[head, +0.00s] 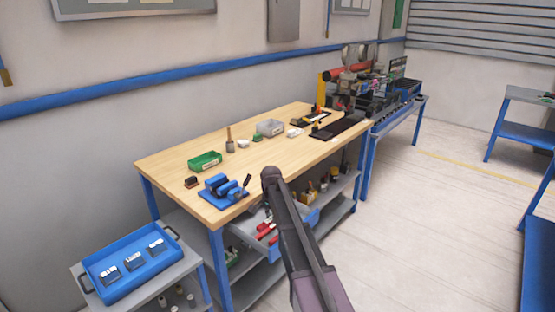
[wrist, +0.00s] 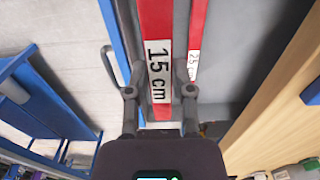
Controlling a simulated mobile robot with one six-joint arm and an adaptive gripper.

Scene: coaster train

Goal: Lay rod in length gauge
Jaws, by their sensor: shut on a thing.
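In the wrist view a red bar (wrist: 156,20) with a white "15 cm" label lies between the fingers of my gripper (wrist: 157,88), which is shut on it. Its far end runs out of the picture. A second red bar (wrist: 198,20), labelled "25 cm", lies to the right, apart from the fingers, over a grey surface. In the head view red pieces (head: 266,231) lie in an open grey drawer (head: 243,229) below the bench top. My arm hides part of the drawer there, and I cannot make out the gripper. I cannot tell which thing is the length gauge.
The wooden bench (head: 258,165) holds a blue fixture (head: 222,190), a green bin (head: 205,161), a grey bin (head: 270,128) and a dark mat (head: 340,127). A blue tray (head: 130,268) stands at the lower left. The floor at the right (head: 430,220) is clear.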

